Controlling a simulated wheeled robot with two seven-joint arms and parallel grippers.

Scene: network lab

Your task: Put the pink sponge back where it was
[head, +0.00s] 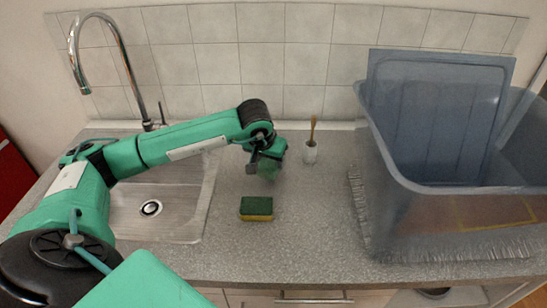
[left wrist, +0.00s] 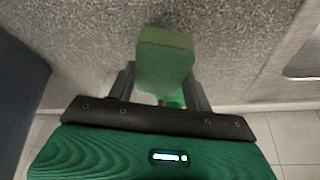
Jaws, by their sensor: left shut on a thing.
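My left gripper (head: 264,160) is shut on a green block-shaped thing (head: 269,172), which looks like a sponge. It is held over the counter, right of the sink. In the left wrist view the green block (left wrist: 165,58) sits between the two fingers of the left gripper (left wrist: 165,85), with speckled counter behind it. Whether it touches the counter I cannot tell. A yellow sponge with a dark green top (head: 256,208) lies on the counter nearer to me, apart from the gripper. I see no pink sponge. My right gripper is not in view.
A steel sink (head: 190,212) with a tall tap (head: 124,62) is at the left. A large translucent blue-grey bin (head: 450,187) fills the right side. The counter (head: 310,225) between sponge and bin is clear.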

